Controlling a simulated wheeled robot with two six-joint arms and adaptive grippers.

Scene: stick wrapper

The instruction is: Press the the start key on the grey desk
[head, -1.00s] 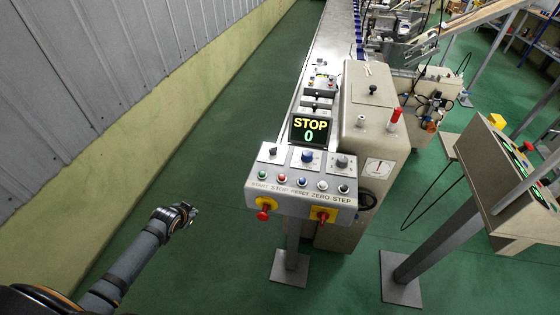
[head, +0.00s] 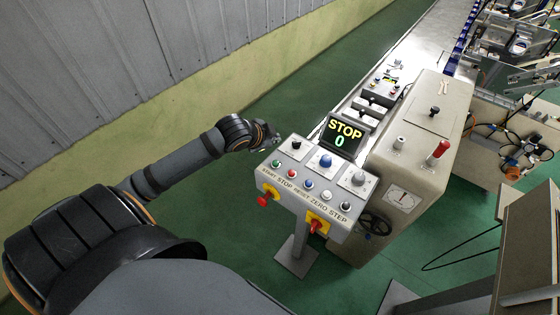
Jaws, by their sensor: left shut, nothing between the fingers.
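The start key is the green button (head: 276,163) at the left end of the button row on the grey desk (head: 300,195), above the printed word START. A red, a blue, a white and a black button follow to its right. The display (head: 343,138) reads STOP and 0. My left gripper (head: 274,137) is shut and empty. In the picture it is just above the desk's upper left corner, close to the green button; I cannot tell whether it touches the desk. My right gripper is not in view.
Red knobs on yellow plates (head: 317,224) stick out from the desk's front. Dials sit above the button row. A beige machine cabinet (head: 425,130) stands at the right. A grey wall (head: 180,60) runs along the left, with green floor between.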

